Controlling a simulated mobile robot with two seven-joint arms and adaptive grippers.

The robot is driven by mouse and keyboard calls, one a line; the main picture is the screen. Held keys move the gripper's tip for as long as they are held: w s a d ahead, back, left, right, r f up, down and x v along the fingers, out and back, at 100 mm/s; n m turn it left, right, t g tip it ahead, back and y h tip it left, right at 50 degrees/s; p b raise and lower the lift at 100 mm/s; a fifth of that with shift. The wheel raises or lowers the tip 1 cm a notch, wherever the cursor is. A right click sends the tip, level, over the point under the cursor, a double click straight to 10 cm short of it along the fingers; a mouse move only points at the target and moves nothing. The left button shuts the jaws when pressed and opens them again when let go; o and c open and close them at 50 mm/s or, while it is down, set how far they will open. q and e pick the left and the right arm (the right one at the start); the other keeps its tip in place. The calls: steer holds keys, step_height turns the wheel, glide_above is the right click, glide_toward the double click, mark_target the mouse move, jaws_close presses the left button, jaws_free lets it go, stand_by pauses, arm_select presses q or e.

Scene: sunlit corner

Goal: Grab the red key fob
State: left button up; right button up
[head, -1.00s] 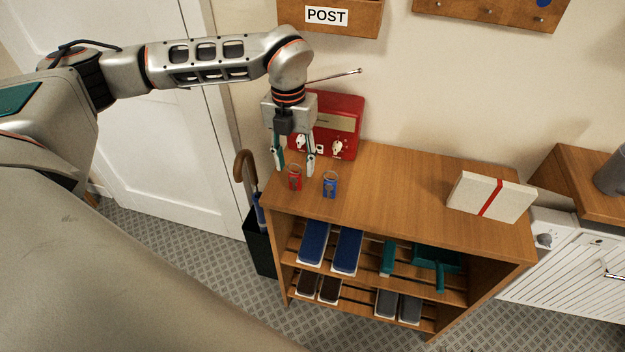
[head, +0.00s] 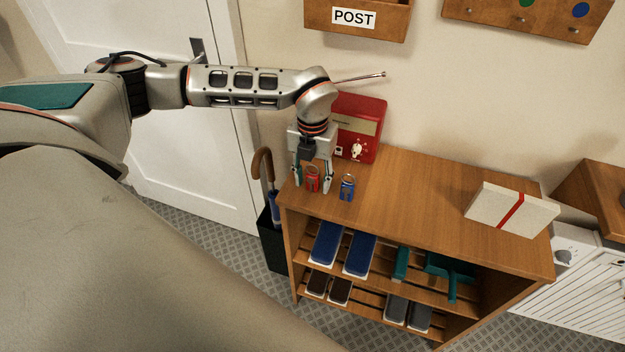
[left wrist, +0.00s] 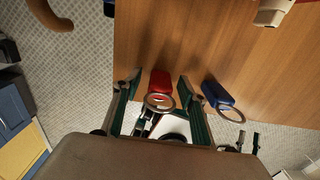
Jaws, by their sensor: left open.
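The red key fob (head: 312,180) with a metal ring is at the left end of the wooden cabinet top (head: 420,200). My left gripper (head: 312,185) points down at it, open, with one finger on each side of the fob. In the left wrist view the red key fob (left wrist: 160,82) lies between the two open fingers (left wrist: 157,90), with a gap showing on both sides. A blue key fob (head: 347,187) is just to the right, outside the fingers, and also shows in the left wrist view (left wrist: 217,95). My right gripper is out of view.
A red box with dials (head: 362,128) stands behind the gripper against the wall. A white box with a red band (head: 490,208) lies at the cabinet's right end. An umbrella (head: 264,165) stands left of the cabinet. The middle of the top is clear.

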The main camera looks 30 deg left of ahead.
arm_select(q)
steer(key=c, duration=1.1)
steer(key=shift+o, duration=0.2)
steer(key=shift+r, duration=0.15)
